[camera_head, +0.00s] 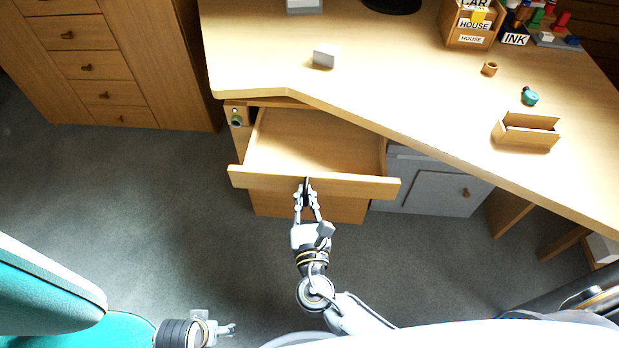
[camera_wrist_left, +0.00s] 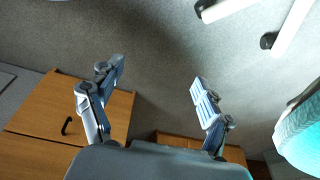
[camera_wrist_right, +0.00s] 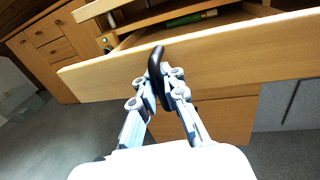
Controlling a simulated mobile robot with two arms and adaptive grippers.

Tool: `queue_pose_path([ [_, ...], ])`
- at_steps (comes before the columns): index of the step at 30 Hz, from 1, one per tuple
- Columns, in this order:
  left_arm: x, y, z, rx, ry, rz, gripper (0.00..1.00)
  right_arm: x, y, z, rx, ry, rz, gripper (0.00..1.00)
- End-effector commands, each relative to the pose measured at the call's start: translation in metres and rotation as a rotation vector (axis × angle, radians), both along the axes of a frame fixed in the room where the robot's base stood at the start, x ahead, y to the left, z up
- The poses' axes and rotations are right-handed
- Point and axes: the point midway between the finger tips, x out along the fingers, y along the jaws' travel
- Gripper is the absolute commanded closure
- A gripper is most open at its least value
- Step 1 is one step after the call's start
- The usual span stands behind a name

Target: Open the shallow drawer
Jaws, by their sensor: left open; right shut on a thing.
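The shallow drawer (camera_head: 310,145) under the desk is pulled well out, and its bare wooden floor shows in the head view. Its front panel (camera_head: 350,186) also shows in the right wrist view (camera_wrist_right: 240,62). A black curved handle (camera_wrist_right: 156,62) is on this front. My right gripper (camera_head: 307,188) is shut on the handle; it shows in the right wrist view (camera_wrist_right: 158,90). A green item (camera_wrist_right: 192,18) lies inside the drawer in that view. My left gripper (camera_head: 232,329) is low at the bottom left, away from the drawer. Its open, empty fingers show in the left wrist view (camera_wrist_left: 160,82).
The wooden desk top (camera_head: 400,95) overhangs the drawer. A grey cabinet (camera_head: 440,190) stands to the drawer's right, and a wooden drawer unit (camera_head: 110,65) at the far left. A teal chair (camera_head: 50,295) is at lower left. Carpet (camera_head: 170,190) is clear between.

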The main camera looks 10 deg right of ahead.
Motion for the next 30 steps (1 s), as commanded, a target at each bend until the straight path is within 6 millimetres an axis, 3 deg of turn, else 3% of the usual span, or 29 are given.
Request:
queue_pose_path([
  [6, -0.004, 0.0, -0.012, 0.001, 0.008, -0.001, 0.21, -0.041, 0.01, 0.0, -0.001, 0.002, -0.002, 1.0],
  [12, -0.005, 0.0, -0.019, 0.0, 0.01, -0.002, 0.21, -0.065, 0.017, 0.0, -0.001, 0.0, -0.003, 1.0],
  [29, -0.007, 0.001, -0.023, 0.001, 0.015, -0.002, 0.21, -0.076, 0.02, 0.0, -0.001, -0.002, -0.004, 1.0],
  [30, -0.007, 0.001, -0.023, 0.001, 0.015, -0.002, 0.21, -0.076, 0.02, 0.0, -0.001, -0.001, -0.004, 0.9],
])
